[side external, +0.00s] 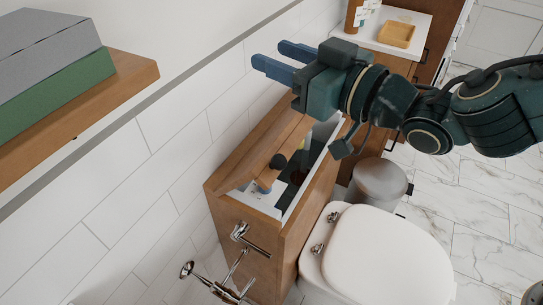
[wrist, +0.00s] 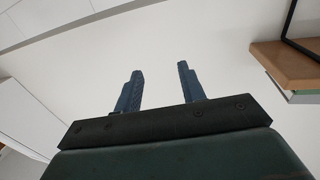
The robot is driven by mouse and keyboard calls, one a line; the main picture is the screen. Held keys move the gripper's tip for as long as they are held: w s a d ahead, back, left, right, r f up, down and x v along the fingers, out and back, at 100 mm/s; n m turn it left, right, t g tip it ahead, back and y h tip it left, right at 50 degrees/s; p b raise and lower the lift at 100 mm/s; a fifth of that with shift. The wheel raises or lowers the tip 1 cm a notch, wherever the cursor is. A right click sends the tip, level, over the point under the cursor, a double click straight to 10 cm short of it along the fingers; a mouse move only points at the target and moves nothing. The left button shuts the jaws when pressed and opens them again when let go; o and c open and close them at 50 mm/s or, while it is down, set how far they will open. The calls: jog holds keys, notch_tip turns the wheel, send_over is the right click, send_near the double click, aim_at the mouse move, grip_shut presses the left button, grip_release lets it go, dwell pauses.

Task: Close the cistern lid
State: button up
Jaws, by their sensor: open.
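The wooden cistern (side external: 262,236) stands against the tiled wall behind the toilet in the side external view, and its top is open. The cistern lid (side external: 283,143) is a wooden panel tilted up along the wall side of the opening. Dark fittings show inside the opening. My gripper (side external: 268,55) is above the far end of the cistern and lid, pointing left towards the wall. Its two blue fingers are apart with nothing between them. In the wrist view my gripper (wrist: 158,68) faces the pale wall; the lid cannot be made out there.
A wooden shelf (side external: 140,82) with stacked boxes (side external: 50,70) juts from the wall at left; a shelf also shows in the wrist view (wrist: 285,62). The toilet seat (side external: 385,260), metal bin (side external: 380,180), chrome holder (side external: 235,270) and counter with soap dish (side external: 397,34) surround the cistern.

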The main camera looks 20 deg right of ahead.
jog(key=shift+w+d+f, duration=0.1)
jog(key=shift+d+f, duration=0.05)
jog(key=shift+f, duration=0.15)
jog(key=c, duration=0.7)
jog(key=f+g, duration=0.1)
jog(key=d+f+g+h, duration=0.1)
jog(key=f, duration=0.1)
jog(key=d+f+g, duration=0.1)
jog(key=f, duration=0.1)
jog(key=shift+s+d+m+h, duration=0.1)
jog(key=shift+s+m+h, duration=0.2)
jog(key=shift+h, duration=0.1)
grip_shut()
jog(key=shift+s+d+f+g+h, duration=0.15)
jog(key=shift+s+d+f+g, duration=0.1)
jog(key=shift+s+f+g, duration=0.3)
jog(key=shift+s+d+f+g+h, duration=0.1)
jog(key=shift+s+d+f+g, duration=0.2)
jog(key=shift+f+g, duration=0.35)
jog(key=shift+s+d+f+g+h, duration=0.15)
jog(key=shift+s+d+f+g, duration=0.05)
jog(key=shift+s+f+g, duration=0.4)
